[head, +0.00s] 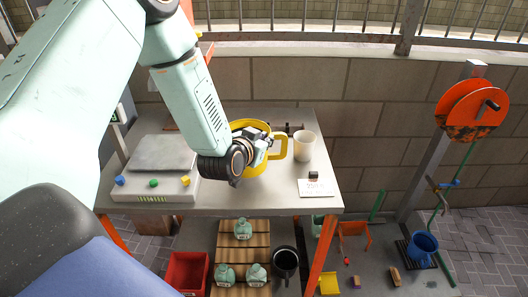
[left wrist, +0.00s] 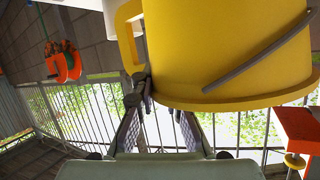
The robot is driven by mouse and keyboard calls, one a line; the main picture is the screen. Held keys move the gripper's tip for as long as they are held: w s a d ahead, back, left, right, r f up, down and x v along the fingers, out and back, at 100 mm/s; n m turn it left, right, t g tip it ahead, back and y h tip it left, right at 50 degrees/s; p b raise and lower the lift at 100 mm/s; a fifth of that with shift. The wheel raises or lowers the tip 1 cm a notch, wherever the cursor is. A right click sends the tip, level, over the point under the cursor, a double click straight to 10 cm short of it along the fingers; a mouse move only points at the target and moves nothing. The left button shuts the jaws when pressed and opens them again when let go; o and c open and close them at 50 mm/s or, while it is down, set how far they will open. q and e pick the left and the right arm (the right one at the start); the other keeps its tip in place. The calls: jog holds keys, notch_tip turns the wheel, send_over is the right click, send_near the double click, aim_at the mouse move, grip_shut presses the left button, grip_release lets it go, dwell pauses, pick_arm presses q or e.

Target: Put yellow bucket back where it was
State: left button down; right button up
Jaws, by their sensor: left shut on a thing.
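The yellow bucket (head: 279,149) is over the grey table (head: 240,199), to the left of a cream cup. My left gripper (head: 258,149) is at its near left side and shut on it; the arm and wrist hide part of the bucket. In the left wrist view the bucket (left wrist: 225,45) fills the upper right, with its yellow handle at upper left and a grey bar across its side. The left gripper's fingers (left wrist: 160,100) reach up to its lower edge. Whether the bucket touches the tabletop I cannot tell. My right gripper is not in view.
The cream cup (head: 304,146) stands close to the bucket's right. A white card (head: 317,188) with a small dark block lies in front of it. A scale (head: 155,170) with coloured knobs takes the table's left. A block wall (head: 370,110) stands behind. Jars and a dark bucket (head: 286,262) are below.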

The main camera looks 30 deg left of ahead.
pick_arm(q)
jog(key=f, duration=0.3)
jog(key=shift+w+f, duration=0.2)
jog(key=shift+f, duration=0.15)
jog(key=shift+s+r, duration=0.1)
jog(key=shift+s, duration=0.2)
jog(key=c, duration=1.9)
grip_release()
jog(key=o, duration=0.5)
jog(key=shift+w+f, duration=0.2)
jog(key=shift+w, duration=0.05)
jog(key=shift+s+r, duration=0.2)
jog(key=shift+s, duration=0.05)
